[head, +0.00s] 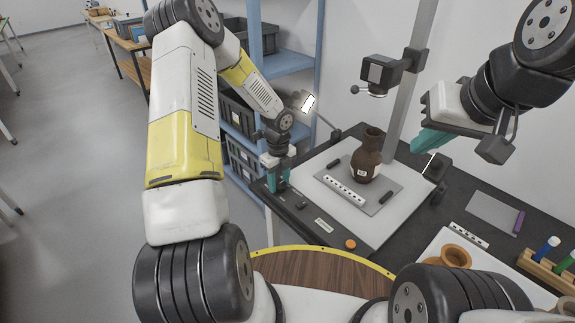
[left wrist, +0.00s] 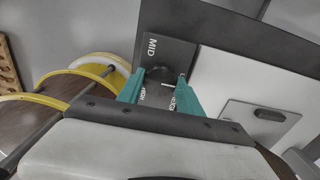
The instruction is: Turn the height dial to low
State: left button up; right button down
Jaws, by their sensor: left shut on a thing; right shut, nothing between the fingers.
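The height dial (left wrist: 158,75) is a dark round knob on a dark panel (left wrist: 176,52), seen in the left wrist view. The word MID is printed beside it; smaller lettering near the fingers is partly covered. I cannot tell its setting. My left gripper (left wrist: 160,97) is shut on the dial, one teal finger on each side. In the head view my left gripper (head: 279,180) points down at the left corner of the black-edged stand (head: 318,222), hiding the dial. My right gripper (head: 430,140) is shut and empty, raised above the stand's right side.
A brown jug (head: 367,157) stands on a grey plate with scale bars on the white board. A camera head (head: 381,73) hangs on a column behind it. An orange knob (head: 350,244) is at the stand's front. A wooden rack (head: 545,266) with tubes stands right.

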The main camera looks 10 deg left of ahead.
aim_at(279, 184)
pick_arm(q)
jog(key=o, duration=1.4)
jog(key=shift+c, duration=0.2)
jog(key=shift+r, duration=3.9)
